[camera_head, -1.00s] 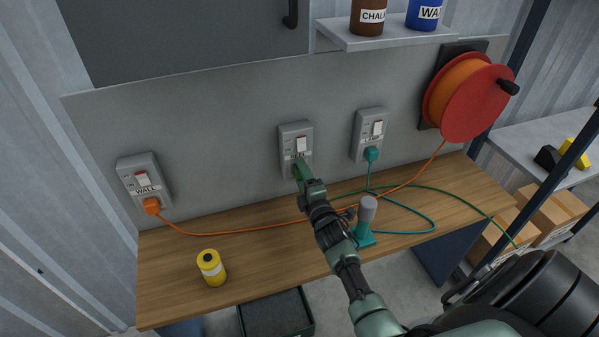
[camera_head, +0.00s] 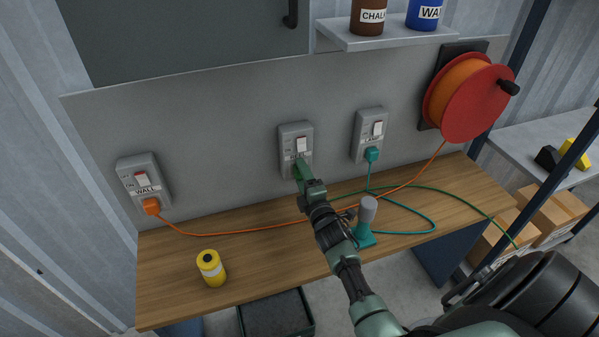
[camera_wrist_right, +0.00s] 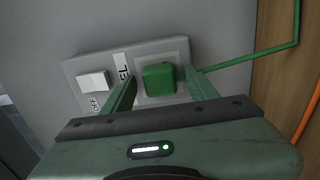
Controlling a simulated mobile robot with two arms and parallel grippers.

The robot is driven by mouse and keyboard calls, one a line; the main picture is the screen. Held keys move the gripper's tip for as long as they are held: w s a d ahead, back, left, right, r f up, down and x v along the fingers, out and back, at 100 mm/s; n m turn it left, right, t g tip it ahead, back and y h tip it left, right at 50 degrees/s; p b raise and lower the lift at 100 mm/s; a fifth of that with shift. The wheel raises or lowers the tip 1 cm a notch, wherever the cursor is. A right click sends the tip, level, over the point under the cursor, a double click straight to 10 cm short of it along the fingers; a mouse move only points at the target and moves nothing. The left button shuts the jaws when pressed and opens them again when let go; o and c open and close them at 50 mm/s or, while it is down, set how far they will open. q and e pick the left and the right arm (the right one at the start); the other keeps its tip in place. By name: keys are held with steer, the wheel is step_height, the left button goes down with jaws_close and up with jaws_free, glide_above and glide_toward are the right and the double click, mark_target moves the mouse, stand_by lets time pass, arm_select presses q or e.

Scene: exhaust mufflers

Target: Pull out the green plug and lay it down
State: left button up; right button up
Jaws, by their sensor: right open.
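The green plug (camera_wrist_right: 159,80) sits in the grey middle socket (camera_head: 294,132) on the wall panel. Its green cord (camera_wrist_right: 250,56) runs off to the right in the right wrist view. My right gripper (camera_wrist_right: 160,92) is open, with one finger on each side of the plug; I cannot tell whether the fingers touch it. In the head view my right gripper (camera_head: 301,170) reaches the lower part of the middle socket and hides the plug. My left gripper is not in view.
A teal plug (camera_head: 371,154) sits in the right socket and an orange plug (camera_head: 151,206) in the left one. A yellow can (camera_head: 211,267) and a teal-based lamp (camera_head: 366,222) stand on the wooden bench (camera_head: 270,258). Cords cross the bench; its left-middle part is clear.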

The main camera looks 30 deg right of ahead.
jaws_close()
steer(key=shift+s, duration=0.1)
steer(key=shift+p+v, duration=1)
steer(key=shift+v, duration=1.95)
steer(key=shift+a, duration=0.15)
